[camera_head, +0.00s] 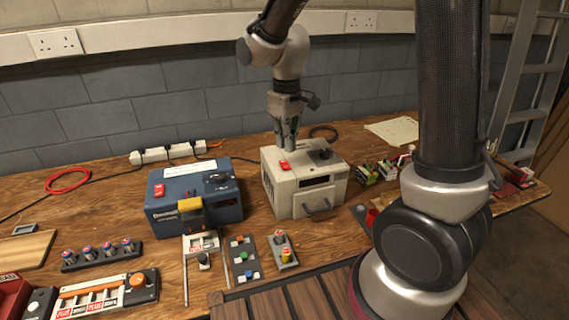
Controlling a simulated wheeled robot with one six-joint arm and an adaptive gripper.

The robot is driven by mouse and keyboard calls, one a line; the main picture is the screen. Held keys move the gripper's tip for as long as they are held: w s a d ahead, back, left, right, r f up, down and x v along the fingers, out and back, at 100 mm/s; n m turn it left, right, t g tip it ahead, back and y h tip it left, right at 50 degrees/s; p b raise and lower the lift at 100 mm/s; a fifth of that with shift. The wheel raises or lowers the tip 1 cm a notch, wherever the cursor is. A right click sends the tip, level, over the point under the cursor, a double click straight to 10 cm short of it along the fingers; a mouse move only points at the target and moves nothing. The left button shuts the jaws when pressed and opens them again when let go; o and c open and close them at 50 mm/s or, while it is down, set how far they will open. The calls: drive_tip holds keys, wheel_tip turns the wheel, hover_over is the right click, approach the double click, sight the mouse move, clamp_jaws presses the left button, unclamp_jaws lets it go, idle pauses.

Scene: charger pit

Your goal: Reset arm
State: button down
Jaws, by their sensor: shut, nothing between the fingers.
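My gripper (287,148) points down over the top of the white charger box (303,180), beside its red switch (285,165). Its fingers look closed with nothing between them. I cannot tell whether the fingertips touch the box or the switch. My arm reaches in from the upper middle of the view.
A blue charger box (194,196) stands left of the white one. A power strip (167,152) lies behind. A battery row (102,254), a battery tray (100,296) and small button panels (243,258) fill the front left. A ladder (530,90) stands at right.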

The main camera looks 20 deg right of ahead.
drive_tip(key=shift+r, duration=0.6)
drive_tip(key=shift+s+d+f+m+g, duration=0.15)
drive_tip(key=shift+s+d+f+g, duration=0.1)
drive_tip(key=shift+s, duration=0.35)
drive_tip(key=shift+s+d+f+m+g, duration=0.15)
drive_tip(key=shift+s+d, duration=0.05)
drive_tip(key=shift+s, duration=0.35)
drive_tip(key=s+d+r+m+t, duration=0.5)
drive_tip(key=s+d+r, duration=0.8)
drive_tip(key=s, duration=0.4)
drive_tip(key=shift+s+d+r, duration=0.2)
drive_tip(key=shift+s+d, duration=0.15)
drive_tip(key=shift+d, duration=0.15)
